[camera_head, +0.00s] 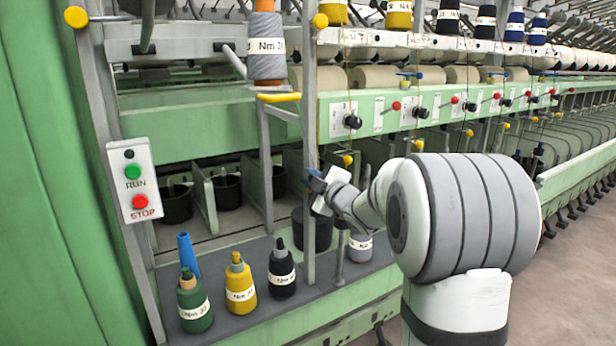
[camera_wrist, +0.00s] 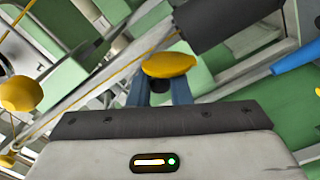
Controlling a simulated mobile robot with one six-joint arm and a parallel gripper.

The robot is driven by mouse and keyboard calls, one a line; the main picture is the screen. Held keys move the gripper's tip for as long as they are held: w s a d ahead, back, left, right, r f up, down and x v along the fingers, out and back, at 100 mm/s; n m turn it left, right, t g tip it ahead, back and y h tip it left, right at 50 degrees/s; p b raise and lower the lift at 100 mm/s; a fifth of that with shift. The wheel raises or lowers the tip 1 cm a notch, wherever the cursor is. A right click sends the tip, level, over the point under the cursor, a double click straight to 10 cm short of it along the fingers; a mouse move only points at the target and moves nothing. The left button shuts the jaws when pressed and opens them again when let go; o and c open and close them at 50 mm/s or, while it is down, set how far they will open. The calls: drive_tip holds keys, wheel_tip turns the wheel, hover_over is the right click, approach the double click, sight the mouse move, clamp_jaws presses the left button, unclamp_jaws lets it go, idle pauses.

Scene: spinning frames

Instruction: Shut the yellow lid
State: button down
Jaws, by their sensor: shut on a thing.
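A rounded yellow piece, which I take for the yellow lid (camera_wrist: 168,65), shows at the fingertips in the wrist view. A small black part sits just below it between the fingers. My gripper (camera_wrist: 160,88) has two blue fingers, one on each side of this black part, and is shut on the piece. In the head view my gripper (camera_head: 316,180) is beside the upright grey post, above a dark can (camera_head: 312,230). The piece it holds cannot be made out there. I cannot tell how far the lid is open.
Green, yellow and black bottles (camera_head: 240,283) and a blue cone (camera_head: 188,255) stand on the grey shelf. A grey bottle (camera_head: 360,245) stands under my arm. A RUN/STOP box (camera_head: 136,180) is at left. A yellow paddle (camera_head: 278,97) sits below the grey spool (camera_head: 266,45).

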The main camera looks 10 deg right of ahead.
drive_tip(key=m, duration=0.1)
drive_tip(key=d+m+p, duration=0.1)
drive_tip(key=shift+w+m, duration=0.15)
drive_tip(key=shift+m, duration=0.25)
drive_tip(key=m+p, duration=0.1)
drive_tip(key=d+m+p, duration=0.1)
drive_tip(key=m, duration=0.1)
drive_tip(key=shift+w+f+m, duration=0.15)
drive_tip(key=shift+f+m, duration=0.05)
drive_tip(key=shift+m, duration=0.1)
drive_tip(key=m, duration=0.1)
drive_tip(key=m+p, duration=0.1)
drive_tip(key=shift+w+d+f+m, duration=0.1)
drive_tip(key=shift+d+f+m, duration=0.15)
drive_tip(key=shift+f+m, duration=0.05)
drive_tip(key=shift+d+f+m+p, duration=0.1)
drive_tip(key=shift+f+m+p, duration=0.2)
drive_tip(key=shift+m, duration=0.45)
drive_tip(key=shift+d+f+m+p, duration=0.15)
drive_tip(key=shift+m+p, duration=0.15)
drive_tip(key=shift+m, duration=0.45)
drive_tip(key=c, duration=1.4)
unclamp_jaws()
